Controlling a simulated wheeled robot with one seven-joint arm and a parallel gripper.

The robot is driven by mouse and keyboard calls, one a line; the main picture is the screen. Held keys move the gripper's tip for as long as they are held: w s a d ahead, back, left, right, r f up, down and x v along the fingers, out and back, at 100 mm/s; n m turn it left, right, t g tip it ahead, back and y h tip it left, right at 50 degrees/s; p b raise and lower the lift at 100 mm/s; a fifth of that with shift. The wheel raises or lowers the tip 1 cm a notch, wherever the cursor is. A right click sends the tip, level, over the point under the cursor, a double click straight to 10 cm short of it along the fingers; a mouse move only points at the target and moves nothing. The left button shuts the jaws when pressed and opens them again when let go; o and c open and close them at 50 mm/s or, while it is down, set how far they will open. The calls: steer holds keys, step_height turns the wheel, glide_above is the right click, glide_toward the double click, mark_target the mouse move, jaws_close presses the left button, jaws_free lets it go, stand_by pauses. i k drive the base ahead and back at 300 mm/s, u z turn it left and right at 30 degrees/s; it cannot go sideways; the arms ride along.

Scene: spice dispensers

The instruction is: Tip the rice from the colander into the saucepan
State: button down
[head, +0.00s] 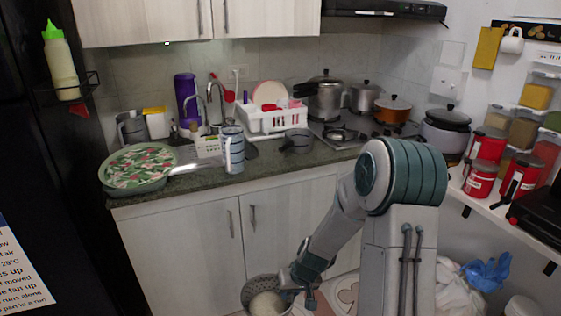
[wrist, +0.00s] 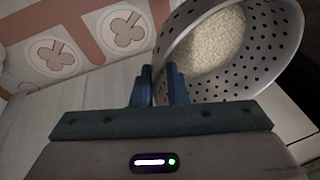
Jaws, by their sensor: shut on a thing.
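The grey colander (head: 256,284) with round holes is at the bottom edge of the head view, low in front of the cabinets and partly cut off. Pale rice (head: 268,303) lies inside it. In the wrist view the colander (wrist: 262,65) fills the upper right, and the rice (wrist: 210,42) sits in its bowl. My gripper (wrist: 160,82) is shut on the colander's rim; in the head view it (head: 291,278) is at the colander's right side. A small grey saucepan (head: 299,141) stands on the counter left of the stove; its inside cannot be made out.
Several lidded pots stand around the stove (head: 340,134). A shelf of red containers (head: 482,176) is at right. A patterned mat (wrist: 95,42) lies on the floor.

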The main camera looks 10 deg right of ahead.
mark_target(297, 140)
steer(key=z, duration=0.05)
steer(key=i, duration=1.05)
steer(key=z, duration=0.75)
